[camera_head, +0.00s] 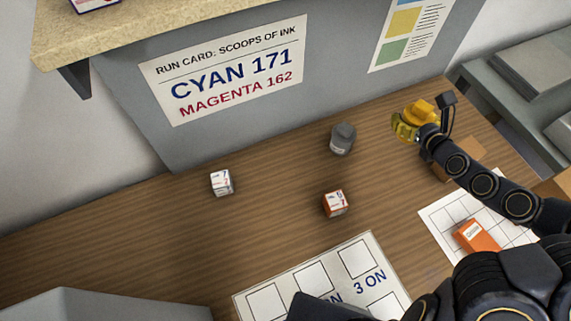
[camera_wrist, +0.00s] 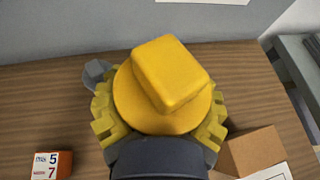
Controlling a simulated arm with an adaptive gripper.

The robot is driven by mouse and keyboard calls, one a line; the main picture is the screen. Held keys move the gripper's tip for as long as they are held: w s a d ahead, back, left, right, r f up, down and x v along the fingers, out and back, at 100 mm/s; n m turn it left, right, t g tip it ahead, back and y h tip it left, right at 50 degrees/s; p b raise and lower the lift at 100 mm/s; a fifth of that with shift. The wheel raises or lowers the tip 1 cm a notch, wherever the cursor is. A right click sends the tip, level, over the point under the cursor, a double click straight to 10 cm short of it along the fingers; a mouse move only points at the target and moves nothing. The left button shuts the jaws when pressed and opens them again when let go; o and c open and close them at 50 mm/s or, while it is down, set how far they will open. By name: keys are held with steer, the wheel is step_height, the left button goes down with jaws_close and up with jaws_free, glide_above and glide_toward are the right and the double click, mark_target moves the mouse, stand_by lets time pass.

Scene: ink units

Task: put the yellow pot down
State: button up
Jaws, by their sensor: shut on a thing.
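The yellow pot (camera_wrist: 170,75) has a round body with a blocky top and fills the middle of the wrist view. My gripper (camera_wrist: 160,112) is shut on it, with yellow ridged fingers on both sides of its round body. In the head view the yellow pot (camera_head: 421,107) is at the right rear of the table, in my gripper (camera_head: 408,124). It appears to be above the wood, but its exact height is unclear. The underside of the pot is hidden.
A grey pot (camera_head: 342,138) stands left of my gripper. A white cube (camera_head: 221,183) and an orange-sided cube (camera_head: 335,203) sit on the wooden table (camera_head: 150,230). A cardboard box (camera_wrist: 252,150) and an orange box (camera_head: 475,237) on a grid sheet (camera_head: 437,217) are right.

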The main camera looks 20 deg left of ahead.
step_height(320, 180, up, 3)
steer(key=shift+r, duration=0.1)
steer(key=s+a+n+g+y, duration=0.3)
steer(key=a+n+y, duration=0.1)
steer(key=a, duration=1)
steer(key=n+g+y, duration=0.2)
steer(key=n+g, duration=0.3)
glide_above(272, 169)
steer(key=shift+f, duration=8.9)
steer(key=shift+f, duration=0.15)
steer(key=o, duration=1.3)
